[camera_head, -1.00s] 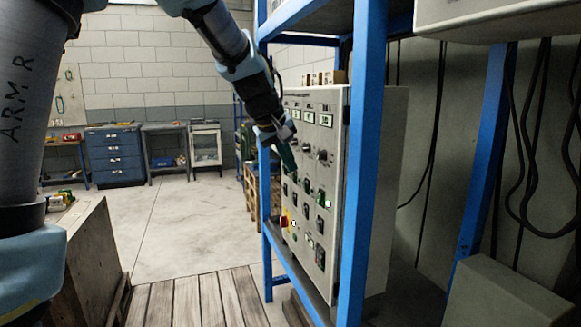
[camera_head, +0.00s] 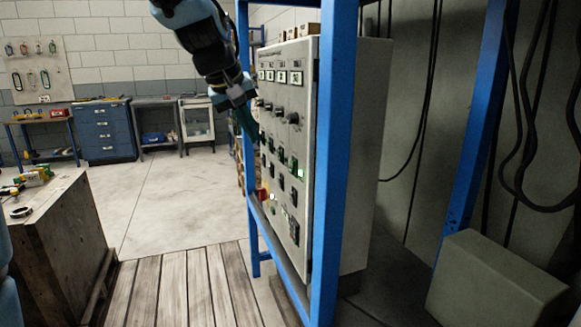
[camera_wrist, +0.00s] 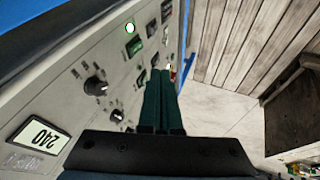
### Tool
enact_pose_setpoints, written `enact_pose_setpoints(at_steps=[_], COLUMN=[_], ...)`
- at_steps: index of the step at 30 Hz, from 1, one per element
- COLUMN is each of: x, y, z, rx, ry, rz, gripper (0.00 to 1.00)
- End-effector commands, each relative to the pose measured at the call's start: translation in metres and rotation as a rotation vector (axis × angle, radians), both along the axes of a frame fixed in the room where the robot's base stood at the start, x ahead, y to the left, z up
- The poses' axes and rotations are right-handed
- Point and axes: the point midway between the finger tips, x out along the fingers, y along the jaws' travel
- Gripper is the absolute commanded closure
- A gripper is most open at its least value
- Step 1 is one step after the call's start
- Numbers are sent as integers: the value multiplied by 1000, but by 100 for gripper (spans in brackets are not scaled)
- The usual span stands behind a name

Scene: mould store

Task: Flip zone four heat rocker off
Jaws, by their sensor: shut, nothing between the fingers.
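The grey control panel (camera_head: 290,140) stands inside a blue frame, with a row of displays on top, dark knobs below, then rows of dark rocker switches (camera_head: 281,182). Zone labels are too small to read. My gripper (camera_head: 256,140) is shut and empty, its green fingers at the panel's face; contact cannot be told. The fingertips (camera_wrist: 160,72) hide part of the panel.
A blue upright (camera_head: 333,150) stands in front of the panel's right edge. A red and yellow button (camera_head: 263,194) sits low on the panel. A wooden crate (camera_head: 70,240) stands at left and a grey box (camera_head: 495,280) at right. The floor between crate and frame is clear.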

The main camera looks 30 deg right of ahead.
Motion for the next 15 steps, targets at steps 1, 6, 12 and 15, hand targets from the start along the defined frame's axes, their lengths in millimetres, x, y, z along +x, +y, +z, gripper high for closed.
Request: enact_pose_setpoints(at_steps=[1,6,12,15], x=[0,0,1,4], y=[1,0,-2,-7], z=[0,0,-3,-12], rx=[1,0,0,2], ry=[-1,0,1,3], rz=[0,-1,0,-1], gripper=[100,100,100,100])
